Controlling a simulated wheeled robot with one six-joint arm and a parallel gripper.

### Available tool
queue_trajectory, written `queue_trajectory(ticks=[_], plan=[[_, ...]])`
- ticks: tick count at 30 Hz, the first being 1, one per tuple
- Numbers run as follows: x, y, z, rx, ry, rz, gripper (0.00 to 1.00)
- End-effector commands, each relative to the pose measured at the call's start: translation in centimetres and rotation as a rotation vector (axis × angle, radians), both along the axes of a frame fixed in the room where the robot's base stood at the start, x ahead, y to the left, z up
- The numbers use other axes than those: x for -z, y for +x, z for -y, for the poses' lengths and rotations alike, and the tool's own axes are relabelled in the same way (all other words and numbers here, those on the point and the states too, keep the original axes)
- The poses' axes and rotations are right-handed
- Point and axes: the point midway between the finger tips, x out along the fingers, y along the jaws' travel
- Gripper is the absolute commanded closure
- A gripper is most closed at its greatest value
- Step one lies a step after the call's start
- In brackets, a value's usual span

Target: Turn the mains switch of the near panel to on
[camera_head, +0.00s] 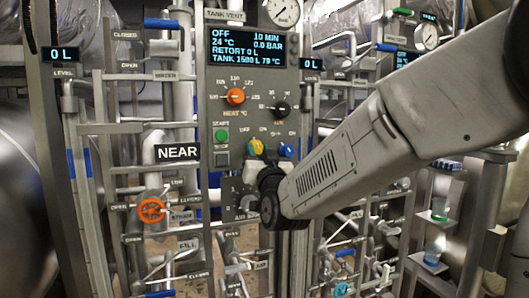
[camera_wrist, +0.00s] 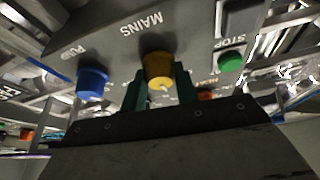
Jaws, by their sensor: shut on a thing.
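The near panel (camera_head: 222,112) stands upright, with a NEAR sign (camera_head: 178,152) at its left. Its mains switch is a yellow knob (camera_head: 256,147), low on the panel; in the wrist view the yellow knob (camera_wrist: 158,68) sits by the word MAINS. My gripper (camera_wrist: 160,88) has its two green fingers on either side of the yellow knob and is shut on it. In the head view my wrist hides most of the fingers. The knob's exact pointing is hard to tell. The panel display (camera_head: 246,46) reads OFF.
A blue pump knob (camera_head: 286,150) is close beside the yellow one. An orange valve wheel (camera_head: 152,210) and pipes are lower left. A second panel is at the right.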

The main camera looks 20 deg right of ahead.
Motion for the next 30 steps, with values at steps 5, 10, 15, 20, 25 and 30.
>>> queue_trajectory(ticks=[5, 10, 15, 20, 25, 30], plan=[[-0.18, 0.01, -0.14, -0.001, 0.170, 0.004, 0.93], [-0.22, 0.00, -0.22, -0.001, 0.325, 0.004, 0.93], [-0.26, 0.01, -0.26, -0.001, 0.461, 0.004, 0.93], [-0.33, 0.02, -0.24, 0.000, 0.560, 0.005, 0.93], [-0.34, 0.00, -0.25, 0.000, 0.633, 0.005, 0.93], [-0.35, 0.02, -0.23, 0.000, 0.672, 0.005, 0.93]])
